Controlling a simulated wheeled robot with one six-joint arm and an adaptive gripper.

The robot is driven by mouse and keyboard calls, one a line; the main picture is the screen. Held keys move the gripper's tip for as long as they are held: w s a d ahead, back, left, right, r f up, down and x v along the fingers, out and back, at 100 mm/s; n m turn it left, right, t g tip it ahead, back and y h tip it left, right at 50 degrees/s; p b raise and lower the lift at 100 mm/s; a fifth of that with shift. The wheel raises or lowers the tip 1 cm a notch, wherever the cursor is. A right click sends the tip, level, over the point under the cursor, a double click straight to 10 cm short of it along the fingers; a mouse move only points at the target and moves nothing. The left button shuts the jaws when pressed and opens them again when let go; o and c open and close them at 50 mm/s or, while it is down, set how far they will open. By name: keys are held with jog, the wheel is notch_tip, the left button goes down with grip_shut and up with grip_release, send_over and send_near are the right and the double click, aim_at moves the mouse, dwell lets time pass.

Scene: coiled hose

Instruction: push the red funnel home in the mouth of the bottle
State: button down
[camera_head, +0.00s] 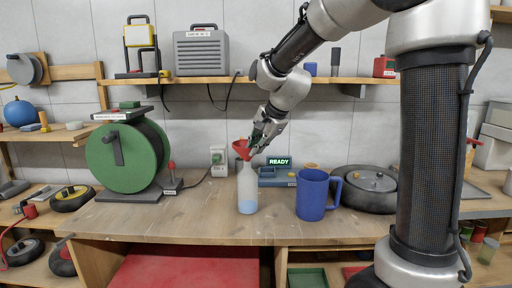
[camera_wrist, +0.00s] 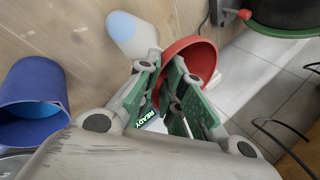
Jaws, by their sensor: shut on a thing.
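The red funnel (camera_head: 240,147) is above the mouth of the bottle, wide end up and slightly tilted. It also shows in the wrist view (camera_wrist: 201,52), with its rim beside the green finger pads. The bottle (camera_head: 247,186) is pale and translucent with blue liquid low in it, upright on the bench; part of it shows in the wrist view (camera_wrist: 132,34). My gripper (camera_head: 257,147) comes from the upper right and is shut on the funnel (camera_wrist: 165,88). How far the spout reaches into the bottle's mouth is hidden.
A blue mug (camera_head: 312,196) stands right of the bottle. A box with a green READY display (camera_head: 277,177) is behind it. The bench front (camera_head: 180,222) is clear.

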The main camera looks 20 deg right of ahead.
jog(key=c, duration=1.5)
grip_release()
jog(key=shift+o, duration=0.2)
jog(key=v, duration=1.2)
jog(key=s+d+f+n+h, duration=0.1)
jog(key=s+d+f+n, duration=0.2)
jog(key=s, duration=0.5)
jog(key=s+d+f+n+g+h, duration=0.1)
jog(key=s+d+f+n, duration=0.2)
jog(key=s, duration=0.6)
jog(key=s+d+f+n+h, duration=0.1)
jog(key=s+d+f+n, duration=0.2)
jog(key=s, duration=0.6)
notch_tip(320, 180, down, 2)
jog(key=n, duration=0.3)
jog(key=shift+s+d+n, duration=0.15)
jog(key=shift+d+n, duration=0.1)
jog(key=shift+n, duration=0.05)
